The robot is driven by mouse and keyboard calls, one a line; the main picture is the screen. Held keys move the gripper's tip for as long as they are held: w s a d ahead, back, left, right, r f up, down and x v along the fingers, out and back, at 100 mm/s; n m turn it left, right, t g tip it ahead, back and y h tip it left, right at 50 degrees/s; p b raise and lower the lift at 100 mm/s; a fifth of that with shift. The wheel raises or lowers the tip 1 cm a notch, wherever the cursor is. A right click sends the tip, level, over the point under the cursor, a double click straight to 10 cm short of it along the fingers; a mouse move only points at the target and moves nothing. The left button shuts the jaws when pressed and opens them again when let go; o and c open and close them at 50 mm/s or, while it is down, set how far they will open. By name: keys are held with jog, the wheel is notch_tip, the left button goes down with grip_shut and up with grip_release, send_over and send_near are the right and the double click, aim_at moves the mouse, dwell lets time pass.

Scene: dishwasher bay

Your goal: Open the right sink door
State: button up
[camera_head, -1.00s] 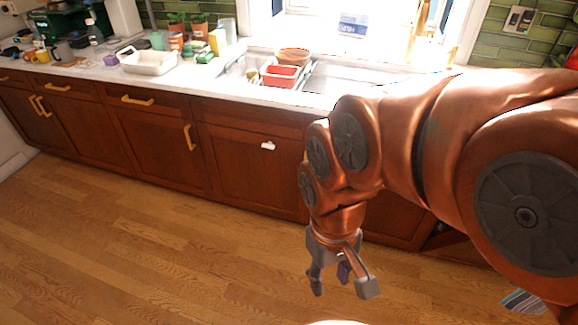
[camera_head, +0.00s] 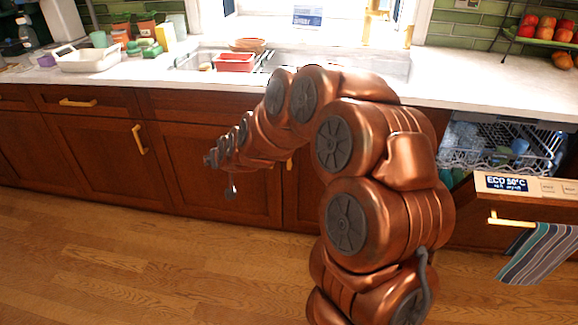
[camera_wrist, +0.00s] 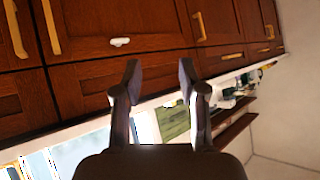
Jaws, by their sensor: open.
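The right sink door (camera_head: 302,205) is a brown wooden panel, shut, largely hidden behind my arm in the head view. A short piece of its gold handle (camera_head: 290,161) shows beside the arm. In the upside-down wrist view, its upright gold handle (camera_wrist: 15,30) is at the far left, beside the gold handle of the left sink door (camera_wrist: 48,27). My gripper (camera_wrist: 158,72) is open and empty, with both fingers spread in front of the left sink door, apart from the right handle. In the head view, the gripper is small and partly hidden by my arm.
An open dishwasher with a rack (camera_head: 500,148) and a lowered door panel (camera_head: 525,187) with a striped towel (camera_head: 540,253) is at right. The counter (camera_head: 480,85) runs above the cabinets. A white latch-like piece (camera_wrist: 120,42) is on the left sink door. Floor at left is clear.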

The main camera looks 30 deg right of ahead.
jog(key=w+d+f+m+t+h+b, duration=0.1)
jog(key=w+d+f+m+h+b, duration=0.1)
jog(key=d+f+h+b, duration=0.5)
jog(key=w+d+f+m+t+h+b, duration=0.1)
jog(key=w+d+f+m, duration=0.3)
jog(key=d, duration=0.7)
jog(key=w+d+f+t+h+b, duration=0.1)
jog(key=d+f+h+b, duration=0.3)
jog(key=d+f, duration=0.45)
jog(key=x, duration=0.5)
jog(key=r+b+x, duration=0.1)
jog(key=x, duration=0.2)
jog(key=shift+s+r, duration=0.1)
grip_shut()
